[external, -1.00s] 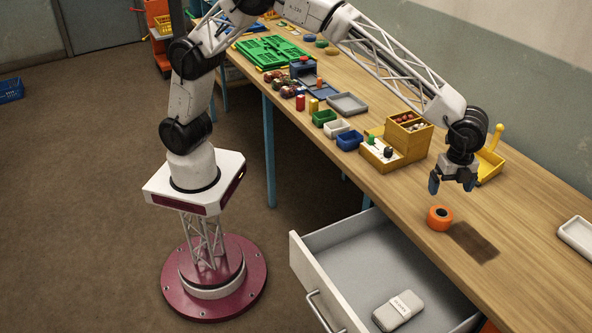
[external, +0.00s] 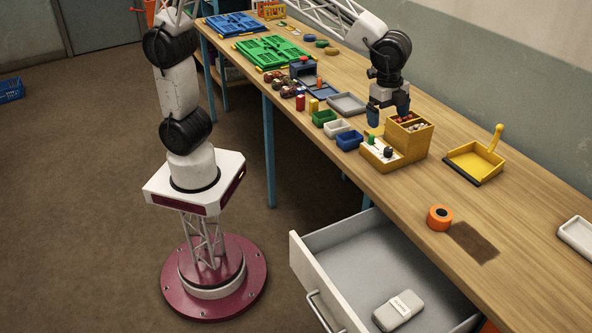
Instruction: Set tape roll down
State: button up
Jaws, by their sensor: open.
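The orange tape roll (external: 439,218) rests on the wooden table near its front edge, just behind the open drawer. A dark brown patch (external: 473,243) lies on the table right beside it. My gripper (external: 388,116) is open, with blue fingertips, above the table by the back of the yellow organizer box. It is well away from the tape roll, up and to the left of it in the picture. Nothing shows between the fingers.
A yellow organizer (external: 410,136) stands beside my gripper. Green, white and blue bins (external: 337,129) and a grey tray (external: 347,104) are nearby. A yellow dustpan (external: 474,162) lies farther right. The open drawer (external: 345,256) holds a grey case (external: 398,310).

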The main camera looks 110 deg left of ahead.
jog(key=s+a+r+n, duration=0.2)
jog(key=s+a, duration=0.1)
jog(key=s, duration=0.9)
jog(key=s+a+r+n, duration=0.1)
jog(key=s+a+n, duration=0.15)
jog(key=s, duration=0.85)
jog(key=s+a+f+n, duration=0.2)
jog(key=s, duration=0.7)
jog(key=s+a+f+n+t, duration=0.1)
jog(key=s+f+n, duration=0.1)
jog(key=s, duration=0.8)
jog(key=shift+s+a+f+t, duration=0.3)
jog(key=shift+a+f, duration=0.05)
jog(key=shift+f, duration=0.3)
jog(key=shift+c, duration=0.3)
